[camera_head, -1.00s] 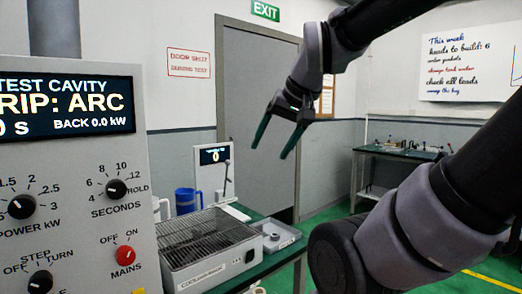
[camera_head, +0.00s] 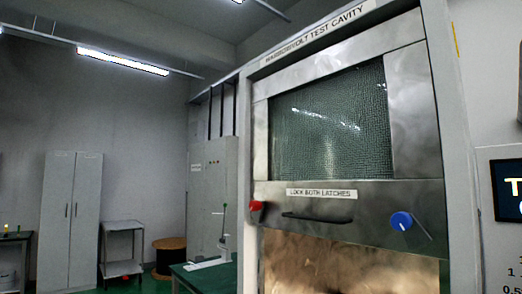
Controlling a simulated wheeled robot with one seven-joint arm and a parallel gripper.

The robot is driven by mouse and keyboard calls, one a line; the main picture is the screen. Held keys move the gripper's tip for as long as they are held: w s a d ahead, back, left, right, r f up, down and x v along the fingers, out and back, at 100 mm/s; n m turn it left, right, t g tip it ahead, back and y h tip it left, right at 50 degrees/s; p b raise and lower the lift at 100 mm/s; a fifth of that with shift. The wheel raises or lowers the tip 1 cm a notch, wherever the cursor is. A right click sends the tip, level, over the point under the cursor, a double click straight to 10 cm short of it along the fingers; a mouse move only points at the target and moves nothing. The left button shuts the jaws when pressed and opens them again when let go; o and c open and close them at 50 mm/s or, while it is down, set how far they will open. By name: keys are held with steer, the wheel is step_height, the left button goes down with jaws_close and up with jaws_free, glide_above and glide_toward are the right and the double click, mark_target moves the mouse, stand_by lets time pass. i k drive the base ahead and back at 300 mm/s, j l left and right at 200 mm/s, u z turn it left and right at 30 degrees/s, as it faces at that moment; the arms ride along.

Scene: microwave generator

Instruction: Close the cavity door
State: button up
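The test cavity (camera_head: 345,35) is a tall grey cabinet at the right of the head view, with a sign ending "TEST CAVITY" along its top. Its metal door (camera_head: 408,110) has a dark mesh window (camera_head: 330,120) and a dark bar handle (camera_head: 318,218) below it. A label (camera_head: 322,193) reads "LOCK BOTH LATCHES". A red latch knob (camera_head: 256,207) sits at the left and a blue latch knob (camera_head: 401,221) at the right. A copper-coloured surface (camera_head: 350,265) shows below the door's lower part; I cannot tell whether it is the cavity inside. My gripper is out of view.
A green bench (camera_head: 205,278) with a small lever device (camera_head: 218,250) stands left of the cavity. A cable drum (camera_head: 170,257), a small trolley (camera_head: 123,250) and a grey locker (camera_head: 70,222) are farther back. Part of a display panel (camera_head: 508,190) shows at the right edge.

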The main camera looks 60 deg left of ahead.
mark_target(360, 212)
steer(key=u, duration=1.95)
